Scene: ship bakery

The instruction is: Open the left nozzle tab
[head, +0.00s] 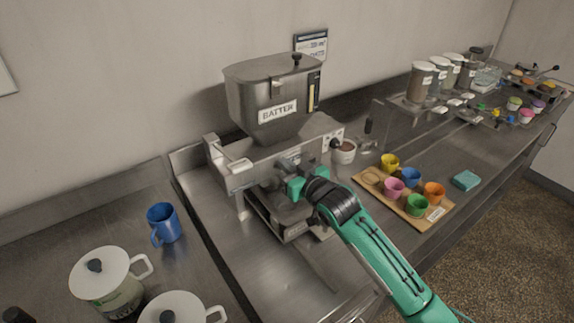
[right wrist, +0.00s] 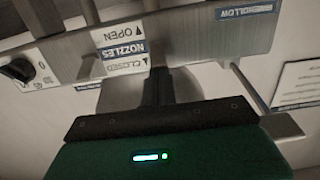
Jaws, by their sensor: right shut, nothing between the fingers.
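The batter machine (head: 235,180) has a steel hopper marked BATTER (head: 270,95) above a front plate. My right gripper (head: 286,167) is at the middle of this plate, its arm coming from the lower right. In the right wrist view its dark fingers (right wrist: 158,88) are together and empty, close to the upside-down NOZZLES label (right wrist: 125,58) with OPEN and CLOSED arrows. A thin grey bar (right wrist: 249,87), possibly the left nozzle tab, stands to the right of the fingers, apart from them. Its open or closed position is unclear. My left gripper is out of view.
A dial (right wrist: 17,70) is on the plate. A blue mug (head: 163,223) and white-lidded pots (head: 103,275) stand at left. A wooden board (head: 425,222) with several coloured cups lies right of my arm. Bare counter (head: 325,265) lies below the machine.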

